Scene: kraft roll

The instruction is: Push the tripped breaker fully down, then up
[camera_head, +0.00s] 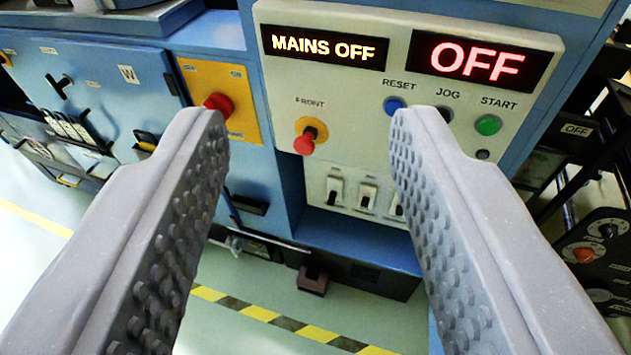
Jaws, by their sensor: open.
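A row of white breakers sits low on the pale control panel (345,130). The left breaker (334,187) and the middle breaker (367,194) show in full. The right breaker (397,205) is partly hidden behind my right finger. I cannot tell from their levers which one is tripped. My gripper (312,125) is open and empty, its two grey studded fingers spread wide in front of the panel. The breakers show between the fingers, nearer the right one. I see no contact with them.
Displays read "MAINS OFF" (325,47) and "OFF" (478,61). A red knob (304,143) sticks out above the breakers. A red rotary switch (219,104) on yellow is by the left fingertip. Blue (394,105) and green (488,125) buttons are at right. A blue ledge (350,240) lies below.

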